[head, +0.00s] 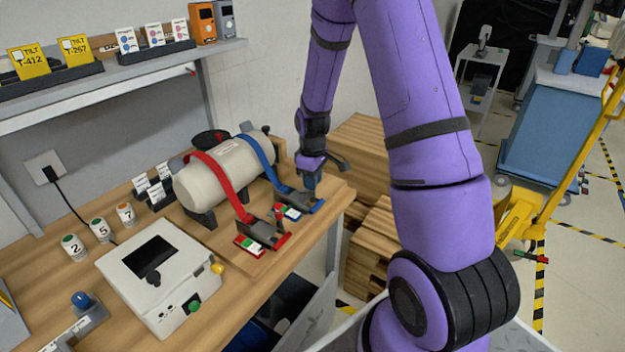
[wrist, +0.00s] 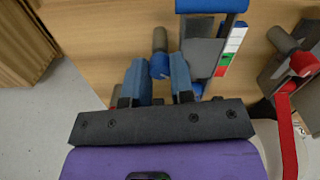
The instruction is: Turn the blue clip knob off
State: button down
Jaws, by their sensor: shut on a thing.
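The blue clip (head: 307,204) sits on the wooden board at the end of the blue strap (head: 259,157). Its grey body and blue end (wrist: 212,5) show in the wrist view, with a red, green and white label (wrist: 232,50) beside it. The blue clip knob (wrist: 160,66) lies between my two blue fingers in the wrist view, its grey stem pointing away. My gripper (wrist: 159,78) is shut on this knob. In the head view my gripper (head: 311,181) is down at the clip and the knob cannot be made out behind it.
The red clip (head: 265,232) with red strap stands close beside the blue one; its red knob (wrist: 303,63) shows in the wrist view. The straps cross a cream cylinder (head: 222,172). A white box (head: 155,275) stands on the bench (head: 240,300). Wooden crates (head: 365,150) stand beyond.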

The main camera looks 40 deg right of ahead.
jog(key=m, duration=0.4)
jog(key=shift+m, duration=0.3)
jog(key=m, duration=0.4)
jog(key=shift+m, duration=0.4)
jog(key=c, duration=1)
grip_release()
jog(key=shift+r, duration=0.1)
notch_tip(320, 180, up, 11)
jog(key=shift+f, duration=0.15)
